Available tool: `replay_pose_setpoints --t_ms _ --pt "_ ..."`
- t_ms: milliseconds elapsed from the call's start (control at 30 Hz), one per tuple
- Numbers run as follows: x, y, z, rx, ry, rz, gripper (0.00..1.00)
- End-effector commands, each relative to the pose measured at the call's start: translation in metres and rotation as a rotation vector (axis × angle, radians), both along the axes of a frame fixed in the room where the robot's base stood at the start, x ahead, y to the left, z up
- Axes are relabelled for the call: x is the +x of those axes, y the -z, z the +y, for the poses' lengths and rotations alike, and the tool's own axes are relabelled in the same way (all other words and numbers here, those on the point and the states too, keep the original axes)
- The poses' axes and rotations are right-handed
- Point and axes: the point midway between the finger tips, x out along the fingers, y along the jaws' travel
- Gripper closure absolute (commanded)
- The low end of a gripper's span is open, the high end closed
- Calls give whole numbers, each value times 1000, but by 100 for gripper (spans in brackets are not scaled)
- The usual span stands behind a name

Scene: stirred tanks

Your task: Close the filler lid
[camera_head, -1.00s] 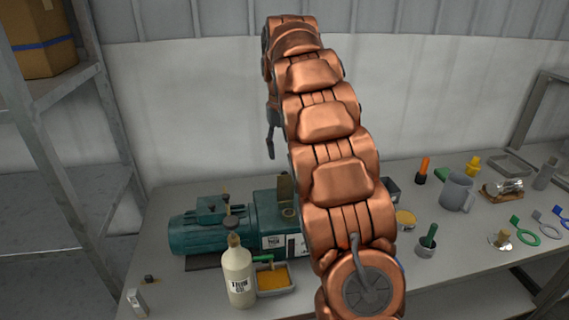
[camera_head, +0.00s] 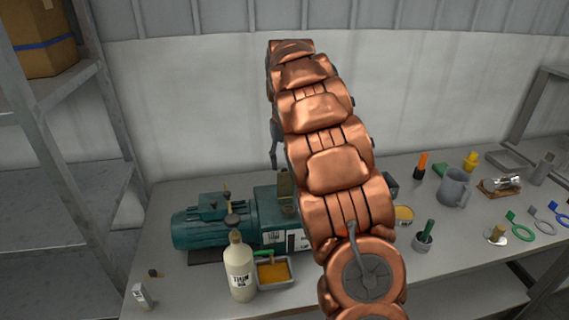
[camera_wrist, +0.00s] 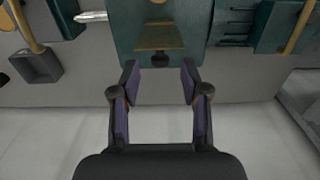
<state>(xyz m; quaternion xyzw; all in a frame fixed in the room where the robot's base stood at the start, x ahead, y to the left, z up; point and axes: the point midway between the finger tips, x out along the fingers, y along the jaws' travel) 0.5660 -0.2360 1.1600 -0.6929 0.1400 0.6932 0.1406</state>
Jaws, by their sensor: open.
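The filler lid (camera_head: 287,188) is a dull brass flap standing up on top of the teal pump housing (camera_head: 268,205). In the wrist view the lid (camera_wrist: 160,37) shows as a brass plate on the teal housing, just beyond my fingertips, with a dark round knob (camera_wrist: 160,60) at its near side. My gripper (camera_wrist: 160,77) is open and empty, its two fingers spread either side of the lid's line. In the head view only one finger (camera_head: 274,150) shows, above the pump; my arm hides the rest and the housing's right part.
A cream bottle (camera_head: 239,272) and a tray of orange material (camera_head: 274,273) stand in front of the pump. A grey mug (camera_head: 453,187), a small mortar (camera_head: 423,241) and several coloured rings lie to the right. A metal shelf (camera_head: 60,150) stands at the left.

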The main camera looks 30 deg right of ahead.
Motion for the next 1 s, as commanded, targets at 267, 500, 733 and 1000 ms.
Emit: replay_pose_setpoints --t_ms 267,500,733,1000 --pt "-1 17 0 0 1 3 55" --pt "0 20 0 -1 1 0 55" --pt "0 20 0 -1 1 -1 66" --pt "0 20 0 -1 1 -1 94"
